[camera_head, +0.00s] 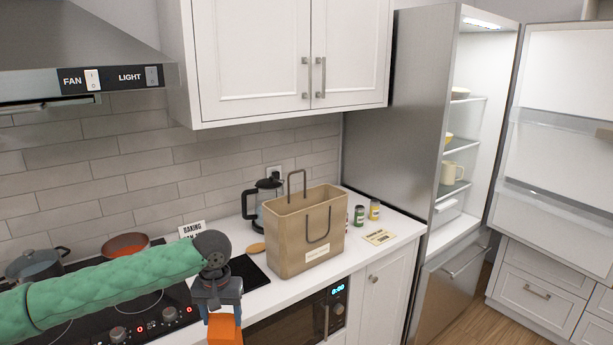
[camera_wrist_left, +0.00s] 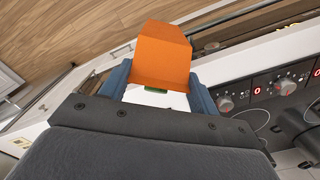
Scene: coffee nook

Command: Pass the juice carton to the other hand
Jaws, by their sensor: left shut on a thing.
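The orange juice carton (camera_head: 224,330) hangs below my left gripper (camera_head: 219,304) at the bottom of the head view, in front of the counter edge. The left wrist view shows the orange carton (camera_wrist_left: 162,55) between the two blue fingers of my left gripper (camera_wrist_left: 160,84), which is shut on it. A small green part shows at the carton's near end. The carton's lower part is cut off by the head view's bottom edge. My right gripper is in neither view.
A paper bag (camera_head: 290,249) stands on the counter (camera_head: 385,262), with a coffee press (camera_head: 263,195) behind it. The black cooktop (camera_head: 176,306) holds a grey pot (camera_head: 36,265) and an orange pan (camera_head: 126,245). The fridge door (camera_head: 560,150) stands open at right.

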